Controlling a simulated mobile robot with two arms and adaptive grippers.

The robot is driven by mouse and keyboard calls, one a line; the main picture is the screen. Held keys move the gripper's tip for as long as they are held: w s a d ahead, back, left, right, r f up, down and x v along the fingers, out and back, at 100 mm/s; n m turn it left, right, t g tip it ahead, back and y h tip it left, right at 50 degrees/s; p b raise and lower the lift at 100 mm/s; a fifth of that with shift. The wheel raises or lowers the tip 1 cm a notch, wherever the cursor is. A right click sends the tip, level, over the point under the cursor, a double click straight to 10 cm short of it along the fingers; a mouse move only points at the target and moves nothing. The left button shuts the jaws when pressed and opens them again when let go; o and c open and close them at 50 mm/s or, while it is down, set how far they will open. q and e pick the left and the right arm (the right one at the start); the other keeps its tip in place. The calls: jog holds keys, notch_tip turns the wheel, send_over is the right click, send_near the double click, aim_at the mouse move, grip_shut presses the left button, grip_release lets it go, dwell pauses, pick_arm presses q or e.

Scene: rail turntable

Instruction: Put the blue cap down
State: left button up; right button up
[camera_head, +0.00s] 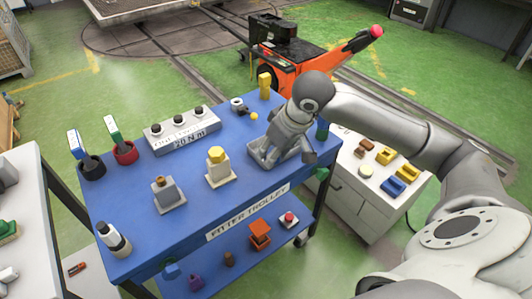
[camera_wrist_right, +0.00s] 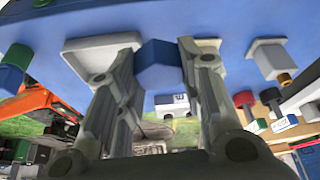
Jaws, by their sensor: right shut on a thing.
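The grey plate (camera_wrist_right: 75,50) shows behind the left finger there. The cap is hidden by the gripper in the head view, and I cannot tell whether it touches anything below. My left gripper is not in view.
A white cabinet (camera_head: 365,200) stands right.

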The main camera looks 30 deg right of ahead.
jog(key=w+d+f, duration=0.1)
jog(key=w+f, duration=0.2)
jog(key=w, duration=0.1)
jog(key=w+d+f+p, duration=0.1)
jog(key=w+d+f, duration=0.1)
jog(key=w, duration=0.1)
jog(key=w+d+f+p, duration=0.1)
jog(key=w+d+f, duration=0.1)
jog(key=w+f, duration=0.1)
jog(key=shift+w+f, duration=0.3)
jog(key=shift+w, duration=0.5)
jog(key=shift+w+d+f, duration=0.2)
jog(key=shift+w+f, duration=0.15)
jog(key=shift+f, duration=0.15)
notch_tip(320, 180, down, 3)
jog(key=shift+w+f, duration=0.1)
jog(key=shift+f, duration=0.05)
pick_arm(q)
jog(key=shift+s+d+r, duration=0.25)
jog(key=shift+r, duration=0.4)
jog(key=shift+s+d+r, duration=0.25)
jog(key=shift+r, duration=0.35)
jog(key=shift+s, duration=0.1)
pick_arm(e)
jog(key=shift+f, duration=0.3)
